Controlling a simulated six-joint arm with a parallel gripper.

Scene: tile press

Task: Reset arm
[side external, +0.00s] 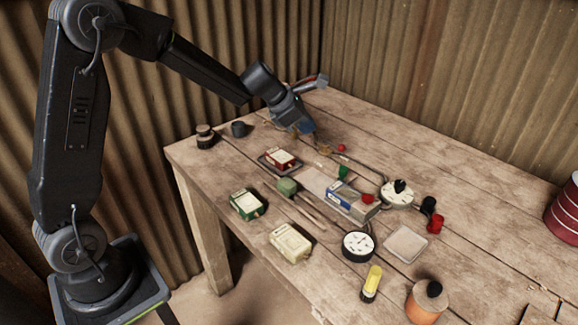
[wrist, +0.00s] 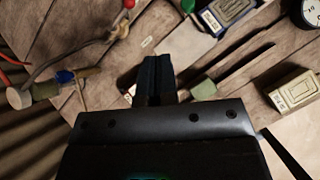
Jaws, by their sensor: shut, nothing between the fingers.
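My gripper (side external: 298,122) hangs over the far left part of the wooden table at the end of my bent arm. In the wrist view its two dark fingers (wrist: 156,70) are together, with nothing held. A dark red box (side external: 281,158) sits on a small tray just below and left of my gripper in the side view. A blue-sided box (side external: 350,196) lies farther right and also shows in the wrist view (wrist: 226,14). The exact height of the fingertips above the table cannot be told.
A green box (side external: 246,205), a cream box (side external: 291,243), a green-headed mallet (side external: 288,187) and dials (side external: 358,244) crowd the table's middle. A curved metal tube (side external: 365,168) lies near my gripper. An orange jar (side external: 427,302) stands at the front. Corrugated walls (side external: 440,75) bound the back.

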